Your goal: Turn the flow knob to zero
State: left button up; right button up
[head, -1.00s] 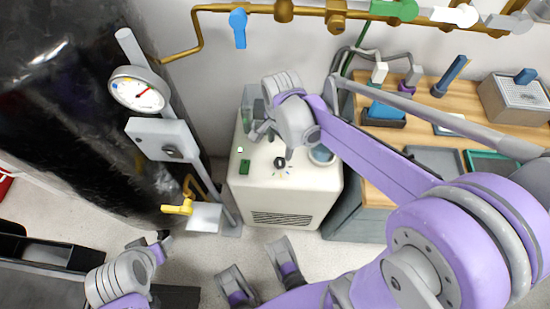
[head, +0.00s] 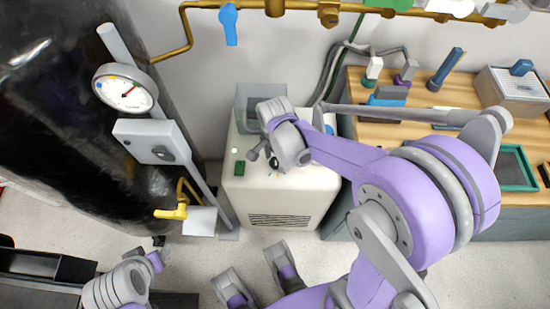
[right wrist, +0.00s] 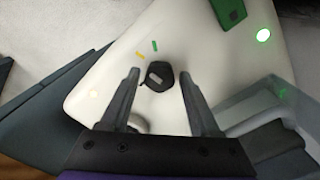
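A black round knob (right wrist: 158,74) with a pale mark on it sits on top of a white box-shaped machine (head: 282,205). Short yellow and green marks lie beside the knob on the white top. In the right wrist view my right gripper (right wrist: 160,76) is open, with one finger on each side of the knob and a visible gap on both sides. In the head view my right gripper (head: 263,156) is low over the machine top, and the knob (head: 274,162) is partly hidden by it. My left gripper (head: 158,242) is at the lower left, away from the machine; its fingers are too small to read.
A green block (head: 240,168) and a lit green lamp (right wrist: 263,35) are on the machine top. A clear grey-walled container (head: 262,96) stands behind. A post with a dial gauge (head: 125,89) and a yellow valve (head: 172,213) is at left. A wooden bench (head: 410,98) is at right.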

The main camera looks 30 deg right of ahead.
grip_shut()
jog(key=n, duration=0.3)
jog(key=shift+n, duration=0.4)
jog(key=n, duration=0.4)
jog(key=shift+n, duration=0.3)
jog(key=n, duration=0.3)
jog(key=shift+d+n, duration=0.1)
jog(key=shift+n, duration=2.1)
